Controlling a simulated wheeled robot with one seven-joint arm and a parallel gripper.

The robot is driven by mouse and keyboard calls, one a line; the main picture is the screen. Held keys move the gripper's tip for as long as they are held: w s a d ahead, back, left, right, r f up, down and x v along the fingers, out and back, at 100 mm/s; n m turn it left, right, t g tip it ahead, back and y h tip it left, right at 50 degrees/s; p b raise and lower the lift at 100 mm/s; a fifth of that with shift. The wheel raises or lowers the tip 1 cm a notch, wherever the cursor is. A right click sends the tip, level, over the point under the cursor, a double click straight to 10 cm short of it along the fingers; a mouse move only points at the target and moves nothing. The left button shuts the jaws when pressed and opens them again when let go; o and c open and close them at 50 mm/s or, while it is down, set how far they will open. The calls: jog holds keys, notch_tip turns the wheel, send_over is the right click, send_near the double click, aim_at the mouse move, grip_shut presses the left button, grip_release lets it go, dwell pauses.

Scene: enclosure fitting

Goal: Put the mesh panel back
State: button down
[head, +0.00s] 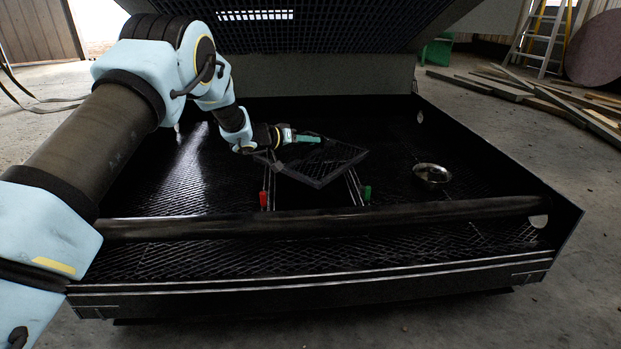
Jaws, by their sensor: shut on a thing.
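The mesh panel (335,167) is a dark framed square of mesh, held tilted above the middle of the enclosure floor. My gripper (314,139) is shut on the panel near its far left side. Below the panel is a dark opening (295,195) in the mesh floor (205,255), edged by pale rails. A red block (263,199) stands at the opening's left side and a green block (367,193) at its right. The panel hides much of the opening.
A metal bowl (432,174) sits on the floor to the right of the opening. A thick dark bar (330,222) crosses the front of the enclosure. A raised mesh lid (290,30) hangs over the back. Planks (545,95) and a ladder (545,35) are outside.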

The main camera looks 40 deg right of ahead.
aim_at(310, 164)
notch_tip(310, 164, down, 8)
jog(key=b, duration=0.4)
jog(key=shift+f, duration=0.55)
jog(key=c, duration=1.3)
grip_release()
jog(key=shift+f, duration=0.2)
jog(key=o, duration=0.5)
jog(key=shift+c, duration=0.2)
